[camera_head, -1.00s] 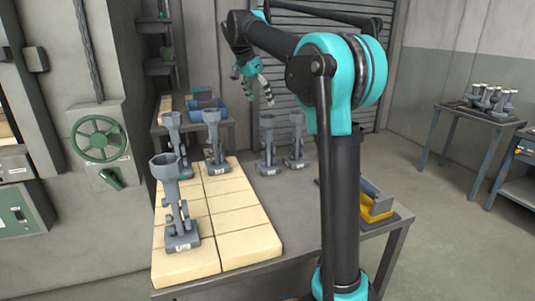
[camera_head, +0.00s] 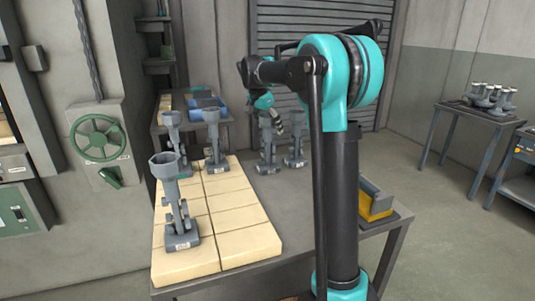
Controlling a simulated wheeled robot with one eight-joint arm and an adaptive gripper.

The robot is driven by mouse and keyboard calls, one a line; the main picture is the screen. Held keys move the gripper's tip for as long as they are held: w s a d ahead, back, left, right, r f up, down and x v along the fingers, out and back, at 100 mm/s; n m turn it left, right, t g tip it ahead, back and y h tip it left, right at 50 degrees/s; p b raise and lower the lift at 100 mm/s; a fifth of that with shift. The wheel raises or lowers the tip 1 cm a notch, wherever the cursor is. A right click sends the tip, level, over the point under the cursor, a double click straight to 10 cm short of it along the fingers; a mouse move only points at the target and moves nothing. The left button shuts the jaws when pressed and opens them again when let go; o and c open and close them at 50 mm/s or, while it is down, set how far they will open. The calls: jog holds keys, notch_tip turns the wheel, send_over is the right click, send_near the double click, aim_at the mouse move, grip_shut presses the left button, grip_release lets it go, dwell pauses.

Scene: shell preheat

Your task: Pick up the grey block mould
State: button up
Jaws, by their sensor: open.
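Several grey funnel-topped moulds with small labels stand upright. One stands at the front of the pale brick slab (camera_head: 178,205), and others stand behind it (camera_head: 213,140) (camera_head: 172,130). Two more are on the bare grey tabletop, a left one (camera_head: 266,150) and a right one (camera_head: 294,145). I cannot tell which of these is the block mould. My gripper (camera_head: 275,125) is open, pointing down by the tops of these two tabletop moulds and partly overlapping them in view. I cannot tell whether it touches either; nothing is seen held.
The pale brick slab (camera_head: 235,225) covers the table's left part. A grey and yellow block-like piece (camera_head: 374,203) sits on the table's right, partly behind my arm. A green handwheel (camera_head: 98,138) is on the left wall. A side table (camera_head: 462,115) with grey moulds stands at right.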

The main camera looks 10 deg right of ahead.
jog(key=shift+f, duration=0.2)
grip_shut()
dwell(0.5)
